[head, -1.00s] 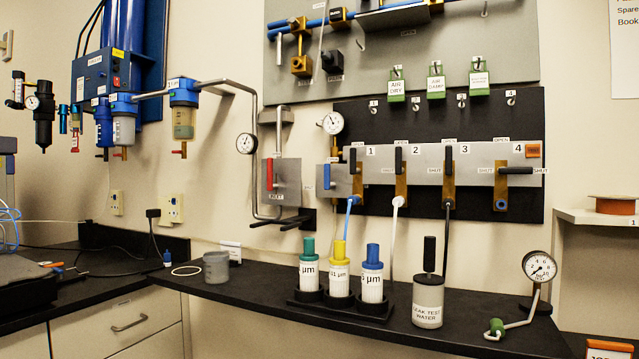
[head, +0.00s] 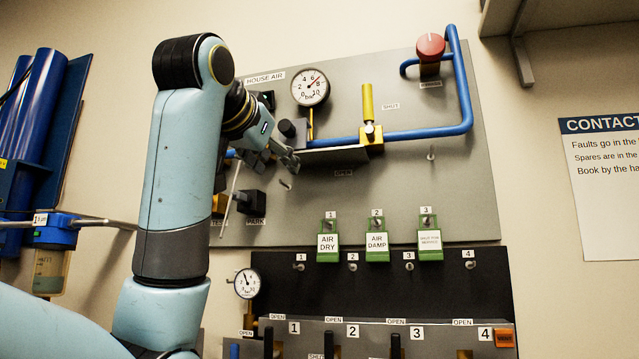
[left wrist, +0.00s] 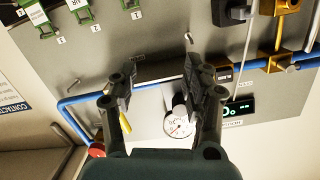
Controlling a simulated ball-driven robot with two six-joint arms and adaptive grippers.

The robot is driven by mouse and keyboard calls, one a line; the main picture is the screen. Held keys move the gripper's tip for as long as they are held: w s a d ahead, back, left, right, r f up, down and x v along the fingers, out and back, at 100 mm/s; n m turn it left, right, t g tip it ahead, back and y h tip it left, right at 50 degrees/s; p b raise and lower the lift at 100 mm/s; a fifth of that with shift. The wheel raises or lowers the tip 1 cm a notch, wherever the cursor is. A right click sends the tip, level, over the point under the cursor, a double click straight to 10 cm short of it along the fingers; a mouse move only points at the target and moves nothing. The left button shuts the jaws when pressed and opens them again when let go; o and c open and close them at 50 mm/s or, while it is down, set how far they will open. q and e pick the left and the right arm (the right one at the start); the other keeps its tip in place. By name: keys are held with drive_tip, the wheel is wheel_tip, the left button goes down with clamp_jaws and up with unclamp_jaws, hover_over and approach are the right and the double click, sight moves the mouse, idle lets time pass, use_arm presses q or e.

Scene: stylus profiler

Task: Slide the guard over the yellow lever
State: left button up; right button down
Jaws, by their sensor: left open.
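The yellow lever (head: 367,102) stands upright on a brass valve on the blue pipe, uncovered. It also shows in the left wrist view (left wrist: 125,123), partly behind a finger. The guard (head: 336,155) looks like a dark grey plate along the pipe, left of and below the lever. In the left wrist view the guard (left wrist: 160,72) shows between the fingers. My left gripper (head: 288,158) is open and empty, close to the guard's left end. I cannot tell whether it touches the guard. My right gripper is out of view.
A pressure gauge (head: 311,87) sits above the guard. A red knob (head: 430,46) is on the pipe at upper right. Pegs (head: 431,154) stick out of the grey panel (head: 460,200). Green tags (head: 377,241) hang below. My left arm hides the panel's left part.

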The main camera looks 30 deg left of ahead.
use_arm(q)
drive_tip(key=t+p, duration=0.1)
drive_tip(key=t, duration=0.1)
approach(284, 124)
drive_tip(key=w+p, duration=0.1)
drive_tip(key=w, duration=0.2)
drive_tip(key=w+a+p, duration=0.1)
drive_tip(key=w, duration=0.2)
drive_tip(key=w+a+p, duration=0.1)
drive_tip(key=w, duration=0.2)
drive_tip(key=shift+w+p, duration=0.3)
drive_tip(key=shift+w+a, duration=0.1)
drive_tip(key=shift+w, duration=0.55)
drive_tip(key=shift+w+a+f, duration=0.1)
drive_tip(key=shift+w+f, duration=0.05)
drive_tip(key=shift+w, duration=0.15)
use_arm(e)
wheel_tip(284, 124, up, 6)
use_arm(q)
drive_tip(key=shift+s, duration=0.1)
drive_tip(key=shift+c, duration=0.3)
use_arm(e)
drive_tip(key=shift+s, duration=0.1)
use_arm(q)
drive_tip(key=shift+c, duration=1.1)
clamp_jaws()
